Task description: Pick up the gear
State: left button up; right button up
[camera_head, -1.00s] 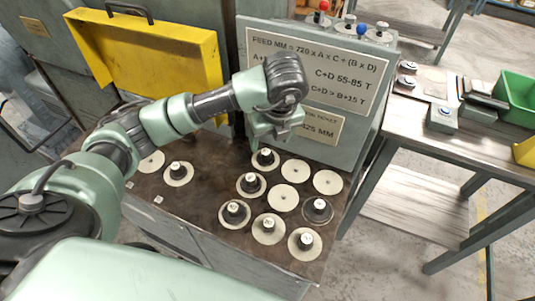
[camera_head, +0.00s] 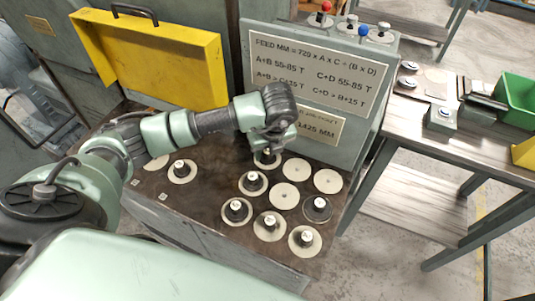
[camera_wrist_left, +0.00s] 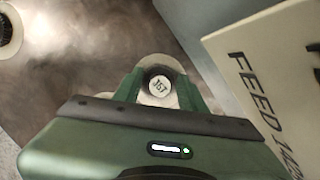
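A gear, a pale disc with a dark hub (camera_head: 268,161), lies on the brown bench top close to the panel. My left gripper (camera_head: 267,146) points down right over it and hides part of its hub. In the left wrist view the gear's numbered hub top (camera_wrist_left: 158,86) shows between the two green fingers (camera_wrist_left: 158,90), with a small gap on each side. The left gripper looks open around the hub. The gear still lies on the bench. My right gripper is not in view.
Several other gears stand on the bench, such as one (camera_head: 252,183) just in front and one (camera_head: 181,171) to the left. The upright lettered panel (camera_head: 312,75) is close behind the gripper.

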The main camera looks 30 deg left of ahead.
aim_at(267, 151)
pick_arm(q)
grip_shut()
jog(key=shift+r, duration=0.1)
jog(key=shift+s+r+b, duration=0.1)
jog(key=shift+r+b, duration=0.05)
jog(key=shift+b, duration=0.2)
notch_tip(267, 151, up, 6)
jog(key=shift+r+b, duration=0.25)
jog(key=shift+b, duration=0.65)
jog(key=s+p, duration=0.2)
jog(key=s, duration=0.4)
jog(key=s+d+p, duration=0.1)
jog(key=s+p, duration=0.1)
jog(key=s, duration=0.4)
jog(key=s+p, duration=0.2)
jog(key=s, duration=0.4)
jog(key=shift+s+d+r, duration=0.2)
jog(key=shift+s+r, duration=0.05)
jog(key=shift+s+a+f+p, duration=0.1)
jog(key=shift+s+p, duration=0.5)
jog(key=shift+p, duration=0.6)
notch_tip(267, 151, up, 3)
jog(key=shift+f+p, duration=0.15)
jog(key=shift+p, duration=1.05)
